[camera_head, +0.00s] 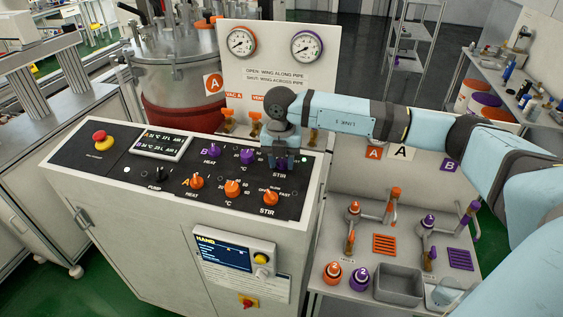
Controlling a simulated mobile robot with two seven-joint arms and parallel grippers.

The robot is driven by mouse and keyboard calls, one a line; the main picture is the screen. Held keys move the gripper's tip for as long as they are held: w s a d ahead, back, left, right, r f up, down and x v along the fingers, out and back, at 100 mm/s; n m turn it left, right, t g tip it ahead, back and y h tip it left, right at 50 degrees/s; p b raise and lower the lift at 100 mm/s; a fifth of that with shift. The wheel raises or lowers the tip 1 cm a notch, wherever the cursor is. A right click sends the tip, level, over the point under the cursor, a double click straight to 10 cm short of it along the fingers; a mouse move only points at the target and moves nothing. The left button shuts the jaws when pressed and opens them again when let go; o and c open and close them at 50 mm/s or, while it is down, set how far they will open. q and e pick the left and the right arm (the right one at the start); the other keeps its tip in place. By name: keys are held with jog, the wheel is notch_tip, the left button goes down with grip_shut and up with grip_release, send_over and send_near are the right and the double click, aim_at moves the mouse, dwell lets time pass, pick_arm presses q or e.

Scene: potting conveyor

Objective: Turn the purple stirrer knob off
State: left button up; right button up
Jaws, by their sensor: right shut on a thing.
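My right gripper (283,166) reaches down onto the right end of the control panel (115,163), in the upper row marked B, beside the upper STIR label. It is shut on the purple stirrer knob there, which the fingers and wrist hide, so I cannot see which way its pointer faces. Two other purple knobs, the HEAT knob (214,152) and the °C knob (247,156), stand to its left in the same row. The orange stirrer knob (270,197) is in the row below, just in front of my gripper. My left gripper is not in view.
A red emergency button (100,137) and a small display (160,145) sit at the panel's left. Orange HEAT (196,181) and °C (232,188) knobs fill the lower row. A gauge board (280,70) rises behind. A bench with valves and a grey bin (398,286) stands at right.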

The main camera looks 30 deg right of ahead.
aim_at(278, 166)
jog(key=n+b, duration=0.2)
jog(key=n, duration=0.1)
jog(key=shift+d+f+n+b, duration=0.1)
jog(key=shift+n+b, duration=0.2)
jog(key=shift+n, duration=0.1)
jog(key=shift+d+n+h+b, duration=0.15)
jog(key=shift+n+h+b, duration=0.35)
jog(key=shift+n+b, duration=0.85)
jog(key=shift+n+p, duration=0.4)
jog(key=shift+n, duration=0.05)
jog(key=shift+r, duration=0.2)
jog(key=o, duration=0.9)
notch_tip(278, 166, up, 14)
jog(key=a+b, duration=0.1)
jog(key=shift+w+a+f, duration=0.2)
jog(key=shift+w+a, duration=0.1)
